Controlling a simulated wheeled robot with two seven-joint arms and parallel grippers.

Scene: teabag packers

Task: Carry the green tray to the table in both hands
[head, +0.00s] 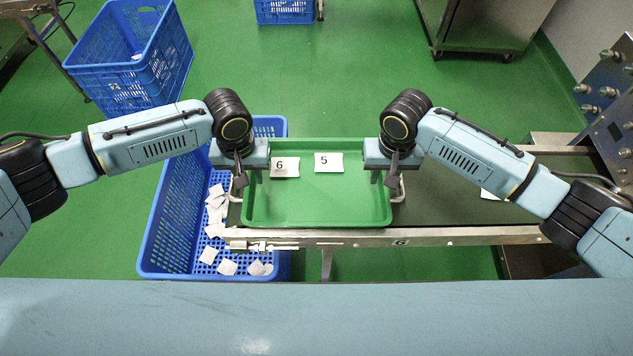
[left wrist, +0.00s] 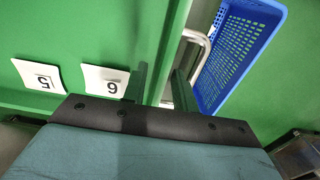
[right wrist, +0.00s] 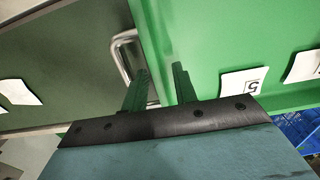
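The green tray (head: 315,205) rests level at the left end of the conveyor, with a metal handle on each short side. It holds two white packets, one marked 6 (head: 285,167) and one marked 5 (head: 328,162). My left gripper (head: 240,175) is at the tray's left side; in the left wrist view its spread fingers (left wrist: 160,85) straddle the rim near the left handle (left wrist: 203,42). My right gripper (head: 393,175) is at the right side; in the right wrist view its spread fingers (right wrist: 160,85) straddle the rim near the right handle (right wrist: 122,55). I cannot identify the table.
A blue crate (head: 165,215) with several white packets stands below the conveyor's left end. The dark conveyor belt (head: 450,195) runs right, with another packet (head: 488,194) on it. Blue crates (head: 125,95) stand farther back.

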